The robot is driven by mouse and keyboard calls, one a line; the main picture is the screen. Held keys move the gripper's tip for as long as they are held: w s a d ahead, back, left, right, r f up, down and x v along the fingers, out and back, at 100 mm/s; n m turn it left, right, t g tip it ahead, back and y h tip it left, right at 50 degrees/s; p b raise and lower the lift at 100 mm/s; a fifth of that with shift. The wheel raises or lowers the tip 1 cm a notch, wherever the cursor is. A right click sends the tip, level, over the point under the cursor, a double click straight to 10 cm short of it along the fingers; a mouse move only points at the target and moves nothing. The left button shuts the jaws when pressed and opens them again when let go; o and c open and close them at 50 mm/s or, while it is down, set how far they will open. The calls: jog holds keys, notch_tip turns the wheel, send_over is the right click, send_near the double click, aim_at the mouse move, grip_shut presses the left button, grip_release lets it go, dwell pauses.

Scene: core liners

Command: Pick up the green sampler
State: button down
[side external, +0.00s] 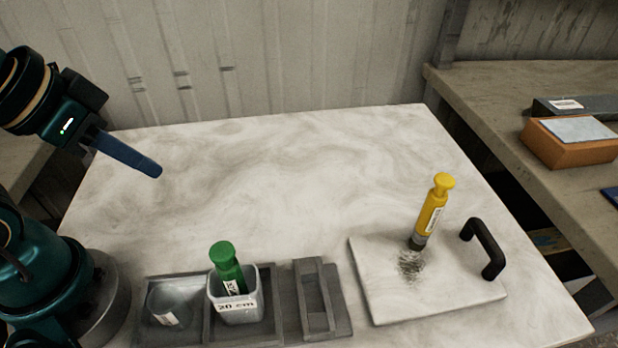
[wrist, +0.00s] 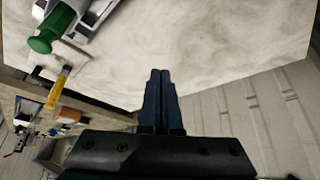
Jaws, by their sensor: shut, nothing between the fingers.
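The green sampler (side external: 226,262) stands tilted in a grey cup (side external: 236,309) labelled "20 cm", in the rack near the table's front edge. Its green cap (wrist: 40,45) also shows at the upper left in the wrist view. My gripper (side external: 157,171) is shut and empty, high above the left part of the table, apart from the sampler. Its dark blue fingers (wrist: 159,75) lie together in the wrist view. The lower end of the green sampler is hidden inside the cup.
A yellow sampler (side external: 432,211) stands on a white board (side external: 374,299) with a black handle (side external: 484,247) and a dark speckled patch. Another grey cup (side external: 167,306) sits in the rack (side external: 275,337) on the left. The table's middle and back (side external: 290,160) are clear.

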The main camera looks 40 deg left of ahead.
dwell(0.4)
jog(key=c, duration=0.5)
grip_release()
notch_tip(320, 180, up, 3)
jog(key=n+g, duration=0.5)
jog(key=n, duration=0.1)
send_over(221, 250)
jog(key=w+a, duration=0.2)
jog(key=a, duration=0.1)
jog(key=shift+m+g, duration=0.3)
jog(key=shift+m, duration=0.4)
jog(key=s+d+f, duration=0.2)
jog(key=d, duration=0.1)
jog(key=shift+f, duration=2.5)
